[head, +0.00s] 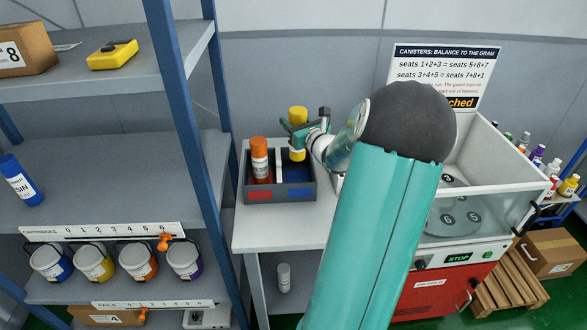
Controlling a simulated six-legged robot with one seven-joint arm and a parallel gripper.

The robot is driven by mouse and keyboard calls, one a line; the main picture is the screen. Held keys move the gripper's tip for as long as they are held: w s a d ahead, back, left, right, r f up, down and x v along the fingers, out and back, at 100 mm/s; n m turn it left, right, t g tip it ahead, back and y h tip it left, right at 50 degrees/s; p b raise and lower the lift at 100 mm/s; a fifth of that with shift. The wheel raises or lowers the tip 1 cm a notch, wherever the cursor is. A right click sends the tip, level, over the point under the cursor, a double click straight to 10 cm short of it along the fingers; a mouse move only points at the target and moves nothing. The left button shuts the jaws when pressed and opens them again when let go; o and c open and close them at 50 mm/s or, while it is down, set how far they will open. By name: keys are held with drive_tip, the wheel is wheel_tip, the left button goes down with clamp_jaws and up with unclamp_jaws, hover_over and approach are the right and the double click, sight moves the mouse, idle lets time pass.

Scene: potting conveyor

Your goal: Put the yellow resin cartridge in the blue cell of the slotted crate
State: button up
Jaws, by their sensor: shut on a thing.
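The yellow resin cartridge (298,114) is upright in my gripper (296,133), which is shut around its middle. Its yellow top and lower end show above and below the fingers. The slotted crate (258,197) stands on a white table, with a red label and a blue label on its front. The cartridge is over the blue cell (297,173), its lower end near the height of the crate's rim. I cannot tell whether it dips inside. An orange cartridge (260,160) stands in the red cell. A pale divider separates the cells.
A shelf rack (185,120) stands left, holding several pails, a blue cartridge (22,182) and a yellow device (112,54). A white open-topped machine (485,205) is right. A pale cylinder (284,278) stands below the table. My arm hides part of the tabletop.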

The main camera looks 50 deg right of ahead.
wheel_tip(320, 180, down, 9)
drive_tip(key=shift+a+f, duration=0.1)
drive_tip(key=shift+a, duration=0.05)
drive_tip(key=shift+f, duration=0.15)
drive_tip(key=o, duration=1.2)
drive_tip(key=shift+f, duration=0.1)
drive_tip(key=shift+s+r, duration=0.15)
drive_tip(key=shift+r, duration=0.05)
drive_tip(key=v, duration=1.1)
drive_tip(key=shift+s+a, duration=0.15)
drive_tip(key=shift+s, duration=0.15)
